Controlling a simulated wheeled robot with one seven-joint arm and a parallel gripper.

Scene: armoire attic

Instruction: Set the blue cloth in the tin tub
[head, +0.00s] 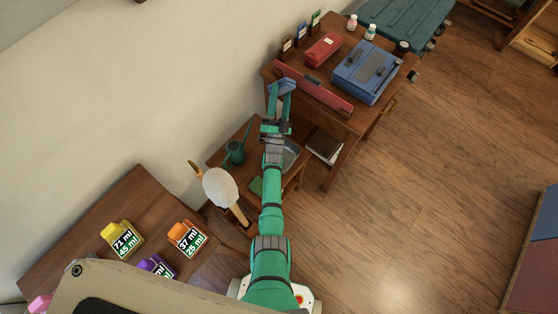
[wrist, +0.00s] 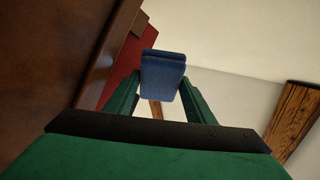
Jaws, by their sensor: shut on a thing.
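My green gripper (head: 280,100) is shut on the blue cloth (head: 283,86), which looks like a folded blue block. In the wrist view the cloth (wrist: 162,75) sits between the fingertips of my gripper (wrist: 160,97). The cloth is held in front of the long red box side of the desk, close to the wall. The tin tub (head: 291,153) is a grey-blue vessel on the low wooden table, below and nearer than the gripper. My arm hides much of the tub, so its inside is only partly seen.
A green watering can (head: 235,152) stands left of the tub on the low table (head: 222,150). The desk (head: 335,115) with a blue case (head: 367,70) and red box (head: 323,49) rises beyond. A white-headed object (head: 220,187) stands nearer.

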